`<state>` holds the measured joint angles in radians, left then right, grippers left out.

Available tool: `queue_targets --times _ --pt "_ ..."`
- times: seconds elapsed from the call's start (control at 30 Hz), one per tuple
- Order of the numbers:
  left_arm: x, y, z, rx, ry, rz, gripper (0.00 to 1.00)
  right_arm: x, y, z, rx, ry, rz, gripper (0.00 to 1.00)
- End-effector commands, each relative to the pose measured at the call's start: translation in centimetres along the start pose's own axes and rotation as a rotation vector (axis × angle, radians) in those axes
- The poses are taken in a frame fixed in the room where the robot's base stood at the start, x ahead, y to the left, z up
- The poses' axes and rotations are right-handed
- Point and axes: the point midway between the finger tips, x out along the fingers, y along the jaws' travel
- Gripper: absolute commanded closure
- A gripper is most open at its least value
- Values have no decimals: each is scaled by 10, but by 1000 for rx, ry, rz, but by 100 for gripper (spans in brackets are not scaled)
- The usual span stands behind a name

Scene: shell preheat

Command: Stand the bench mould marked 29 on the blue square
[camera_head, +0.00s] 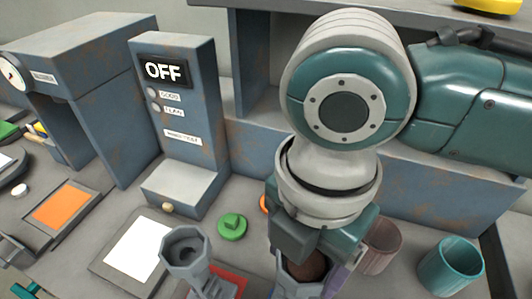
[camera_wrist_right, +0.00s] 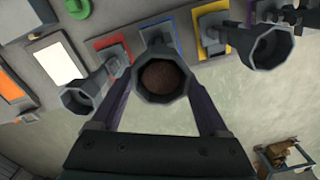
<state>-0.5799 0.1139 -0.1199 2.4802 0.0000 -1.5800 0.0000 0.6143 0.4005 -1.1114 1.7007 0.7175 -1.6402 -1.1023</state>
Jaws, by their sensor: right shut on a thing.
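My right gripper (camera_head: 312,272) is shut on a grey faceted bench mould with a brown inside (camera_wrist_right: 162,78); its purple fingers grip both sides in the right wrist view (camera_wrist_right: 165,100). No number 29 is readable. My left gripper is not clearly visible.
A green knobbed disc (camera_head: 232,228), white panel (camera_head: 137,248) and orange panel (camera_head: 66,207) lie left. A brown cup (camera_head: 382,245) and teal cup (camera_head: 452,265) stand right of my right gripper.

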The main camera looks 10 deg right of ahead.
Motion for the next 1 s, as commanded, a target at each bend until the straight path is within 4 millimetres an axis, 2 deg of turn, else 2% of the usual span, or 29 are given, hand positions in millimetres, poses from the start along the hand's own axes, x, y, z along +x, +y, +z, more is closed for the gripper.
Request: queue_targets --times 0.33,0.77,0.8,0.97,1.0 --pt "4 0 2 2 0 -2 0 40 0 0 0 1 0 100" --pt "6 -2 3 9 -2 -7 0 47 1 0 0 0 2 100" --pt "6 -2 2 9 -2 -7 0 46 0 0 0 0 1 19" --pt "6 -2 2 9 -2 -7 0 46 0 0 0 0 0 1" --pt "6 -2 2 9 -2 -7 0 46 0 0 0 0 0 0"
